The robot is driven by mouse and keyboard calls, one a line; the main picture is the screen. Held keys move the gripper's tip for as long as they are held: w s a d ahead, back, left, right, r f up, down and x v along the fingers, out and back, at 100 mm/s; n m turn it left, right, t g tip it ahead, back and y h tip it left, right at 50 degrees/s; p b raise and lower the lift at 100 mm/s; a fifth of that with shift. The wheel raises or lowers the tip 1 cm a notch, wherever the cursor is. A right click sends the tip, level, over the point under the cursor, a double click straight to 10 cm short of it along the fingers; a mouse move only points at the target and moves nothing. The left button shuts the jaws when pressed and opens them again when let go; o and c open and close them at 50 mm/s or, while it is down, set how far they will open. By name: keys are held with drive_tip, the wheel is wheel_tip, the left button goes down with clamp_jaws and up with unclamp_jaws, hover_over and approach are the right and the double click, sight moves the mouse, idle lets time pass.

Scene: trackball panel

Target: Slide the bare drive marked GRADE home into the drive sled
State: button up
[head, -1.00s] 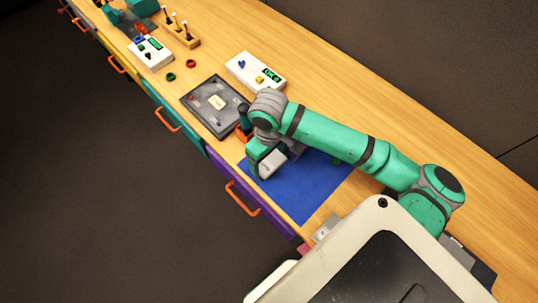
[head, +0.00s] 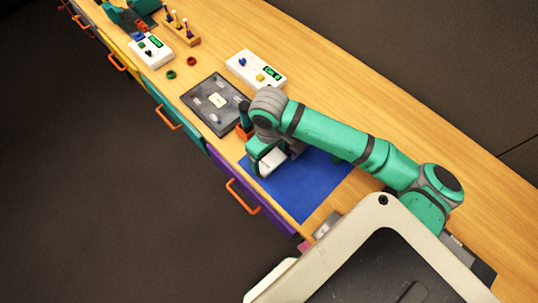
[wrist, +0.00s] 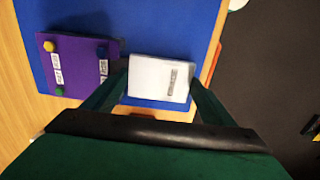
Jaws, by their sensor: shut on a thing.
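My gripper (wrist: 160,84) is shut on a white and pale grey block, taken as the bare drive (wrist: 152,76). The drive lies between the two dark green fingers, over the blue mat. Its dark printed label runs sideways and is too small to read. In the head view, my gripper (head: 266,160) is low over the mat, with the pale drive (head: 272,162) at its fingers. Whether the drive touches the mat is unclear. I cannot make out the drive sled for certain in either view.
A purple plate (wrist: 78,72) with yellow, blue and green knobs and white labels lies left of the drive. The blue mat (head: 305,190) has bare room. A dark panel (head: 205,112) and a white box (head: 240,68) stand beyond. The bench's drawer edge is near.

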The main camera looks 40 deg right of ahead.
drive_tip(key=shift+d, duration=0.8)
idle(1.4)
drive_tip(key=o, duration=1)
drive_tip(key=shift+d, duration=0.15)
drive_tip(key=shift+d, duration=0.1)
drive_tip(key=c, duration=0.3)
drive_tip(key=shift+w+r, duration=0.1)
